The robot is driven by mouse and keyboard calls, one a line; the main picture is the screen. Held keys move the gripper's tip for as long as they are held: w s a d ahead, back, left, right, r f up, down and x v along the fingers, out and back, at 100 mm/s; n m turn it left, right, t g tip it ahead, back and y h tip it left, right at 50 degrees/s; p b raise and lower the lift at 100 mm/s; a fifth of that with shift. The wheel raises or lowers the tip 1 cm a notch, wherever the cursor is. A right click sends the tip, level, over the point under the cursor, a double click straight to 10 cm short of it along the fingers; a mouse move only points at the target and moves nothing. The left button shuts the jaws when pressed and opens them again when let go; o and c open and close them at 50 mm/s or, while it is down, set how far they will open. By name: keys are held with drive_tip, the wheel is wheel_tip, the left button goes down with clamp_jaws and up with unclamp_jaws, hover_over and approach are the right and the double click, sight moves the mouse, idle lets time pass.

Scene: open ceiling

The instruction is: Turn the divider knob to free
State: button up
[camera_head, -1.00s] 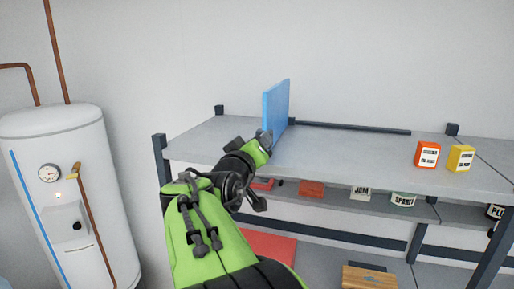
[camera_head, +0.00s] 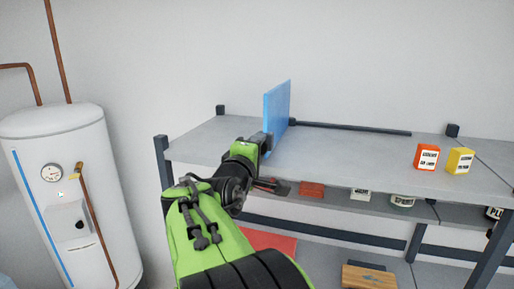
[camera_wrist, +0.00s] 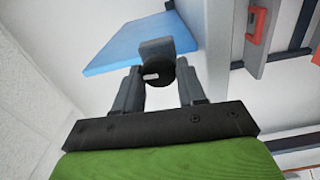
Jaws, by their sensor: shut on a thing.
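The blue divider (camera_head: 277,118) stands upright on the top shelf, and it also shows in the wrist view (camera_wrist: 135,42). Its dark round knob (camera_wrist: 157,74) sits at the divider's front edge, with a small pale mark on its face. My gripper (camera_wrist: 159,84) is shut on the knob, one finger on each side. In the head view my gripper (camera_head: 262,142) is at the divider's front lower edge and hides the knob. I cannot read which setting the pale mark points to.
The grey top shelf (camera_head: 350,155) carries an orange box (camera_head: 427,157) and a yellow box (camera_head: 460,161) at the right. Several items stand on the shelf below. A white water tank (camera_head: 55,150) stands at the left.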

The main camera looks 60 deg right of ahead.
drive_tip(key=shift+n, duration=0.5)
drive_tip(key=o, duration=1)
drive_tip(key=a+b, duration=0.1)
drive_tip(key=a, duration=0.4)
drive_tip(key=s+a+b, duration=0.1)
drive_tip(key=a, duration=0.4)
drive_tip(key=s+a+b, duration=0.1)
drive_tip(key=a, duration=0.4)
drive_tip(key=shift+s+a+b, duration=0.25)
drive_tip(key=shift+a+b, duration=0.05)
drive_tip(key=shift+b, duration=0.05)
drive_tip(key=shift+f, duration=0.1)
